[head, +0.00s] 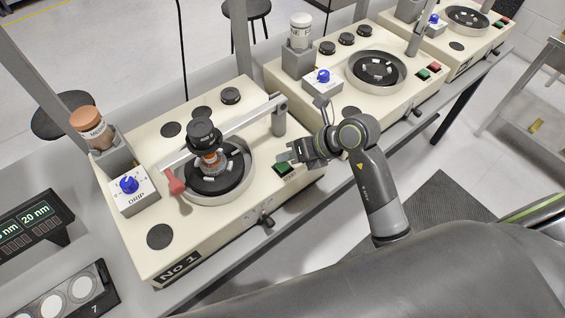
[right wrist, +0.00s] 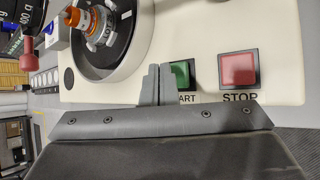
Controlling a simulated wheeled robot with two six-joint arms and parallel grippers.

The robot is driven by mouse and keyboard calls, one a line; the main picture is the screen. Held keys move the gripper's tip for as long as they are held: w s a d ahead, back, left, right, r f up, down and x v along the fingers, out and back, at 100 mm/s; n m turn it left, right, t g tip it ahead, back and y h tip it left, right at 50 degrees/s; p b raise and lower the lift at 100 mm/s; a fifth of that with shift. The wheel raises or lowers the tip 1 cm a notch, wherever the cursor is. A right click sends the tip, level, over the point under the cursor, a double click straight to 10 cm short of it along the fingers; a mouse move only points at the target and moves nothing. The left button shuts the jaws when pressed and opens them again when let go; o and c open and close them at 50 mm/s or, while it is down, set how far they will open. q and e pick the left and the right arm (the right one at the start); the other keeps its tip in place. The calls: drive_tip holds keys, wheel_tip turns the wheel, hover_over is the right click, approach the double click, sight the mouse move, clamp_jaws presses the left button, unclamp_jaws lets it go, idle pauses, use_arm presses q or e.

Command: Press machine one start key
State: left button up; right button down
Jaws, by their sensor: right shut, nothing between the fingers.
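Machine one (head: 185,255) is a cream box marked "No 1" in the head view. Its green start key (head: 283,168) sits on the front right part of the top; in the right wrist view the start key (right wrist: 183,74) is partly hidden behind my fingers. My right gripper (head: 285,158) is shut and empty, its fingertips beside the start key. In the right wrist view the closed fingertips (right wrist: 159,72) overlap the key's left edge; I cannot tell whether they touch anything. The red stop key (right wrist: 238,70) is to the right of it; my gripper hides it in the head view. My left gripper is not in view.
Machine one carries a round bowl (head: 246,180), a swing arm with a red knob (head: 175,183), and a blue dial (head: 129,184) on a "DRIP" box. Two similar machines stand farther right, the nearer with a green key (head: 423,74) and a red key. Floor is free in front of the bench.

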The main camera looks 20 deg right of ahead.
drive_tip(key=shift+f, duration=0.15)
drive_tip(key=shift+f+b, duration=0.3)
idle(0.3)
